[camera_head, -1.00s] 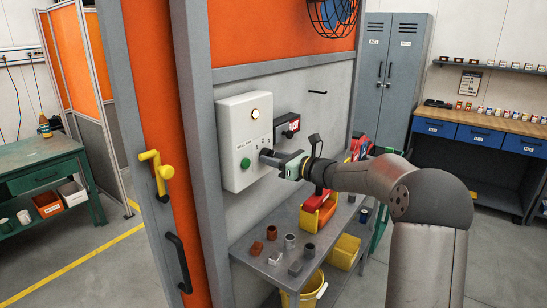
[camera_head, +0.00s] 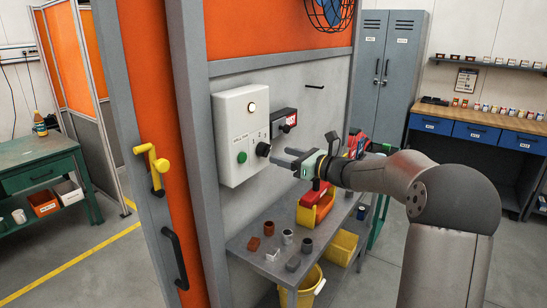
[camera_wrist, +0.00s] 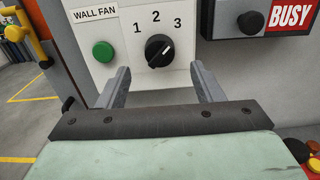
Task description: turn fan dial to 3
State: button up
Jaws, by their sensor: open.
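The fan dial is a round black knob (camera_wrist: 159,51) on a white wall box (camera_head: 230,110), below the numbers 1, 2 and 3. It also shows in the head view as a black knob (camera_head: 263,149). Its white pointer line slants up and right, toward the 3. My gripper (camera_head: 281,158) is open and empty, a short way out from the dial. In the wrist view my gripper's fingers (camera_wrist: 160,72) stand apart to the left and right, just below the dial, and do not touch it.
A green button (camera_wrist: 103,51) is left of the dial under a WALL FAN label (camera_wrist: 95,14). A dark BUSY box (camera_head: 285,121) with its own knob is on the right. Below is a grey shelf (camera_head: 260,262) with cups, blocks and bins.

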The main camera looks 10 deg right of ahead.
jog(key=b+v, duration=0.2)
jog(key=v, duration=1)
jog(key=shift+a, duration=0.2)
jog(key=s+a+f+n+g+h, duration=0.3)
jog(key=s+a+f+n+g, duration=0.7)
jog(key=s+a, duration=0.4)
jog(key=s+f+n+g+h, duration=0.1)
jog(key=s+f+n+h, duration=0.3)
jog(key=s+n, duration=0.4)
jog(key=s+d+f+n+g+h, duration=0.1)
jog(key=s+f+n+h, duration=0.4)
jog(key=s+n, duration=0.4)
jog(key=s+f, duration=0.1)
jog(key=s, duration=0.3)
jog(key=shift+d+f+n+h, duration=0.25)
jog(key=shift+d+n+h, duration=0.05)
jog(key=shift+w, duration=0.1)
